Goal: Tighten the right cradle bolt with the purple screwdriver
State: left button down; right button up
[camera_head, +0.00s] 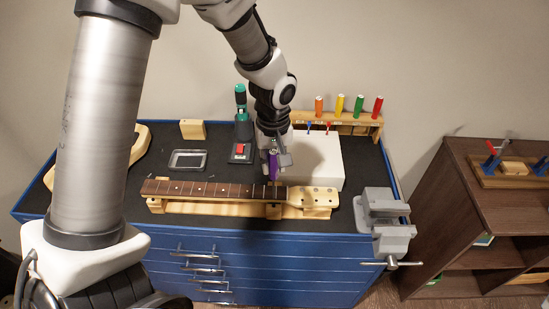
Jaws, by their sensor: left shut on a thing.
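My left gripper (273,154) is shut on the purple screwdriver (273,165), which points down above the neck's right part. A guitar neck (225,190) with a dark fretboard lies across a wooden cradle (225,209) near the front of the bench. The screwdriver's tip is close to the right part of the cradle; I cannot tell whether it touches a bolt. The right cradle bolt is too small or hidden to make out. My right gripper is not in view.
A wooden rack (345,122) with orange, yellow, green and red handled tools stands at the back right, behind a white box (318,160). A grey vise (383,215) sits at the front right corner.

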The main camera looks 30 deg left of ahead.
aim_at(274, 171)
pick_arm(q)
notch_tip(274, 171, down, 2)
jog(key=shift+s+d+f+b, duration=0.1)
jog(key=shift+d+f+b, duration=0.05)
jog(key=shift+b, duration=0.5)
jog(key=shift+f+n, duration=0.15)
jog(key=shift+n, duration=0.15)
jog(key=n+b, duration=0.2)
jog(key=n, duration=0.2)
jog(key=shift+f, duration=0.2)
jog(key=shift+w+n+b, duration=0.2)
jog(key=shift+n+b, duration=0.15)
jog(key=shift+n, duration=0.65)
jog(key=shift+r+n, duration=0.25)
jog(key=shift+n, duration=0.85)
jog(key=n+b, duration=0.1)
jog(key=n, duration=0.1)
jog(key=shift+n, duration=0.8)
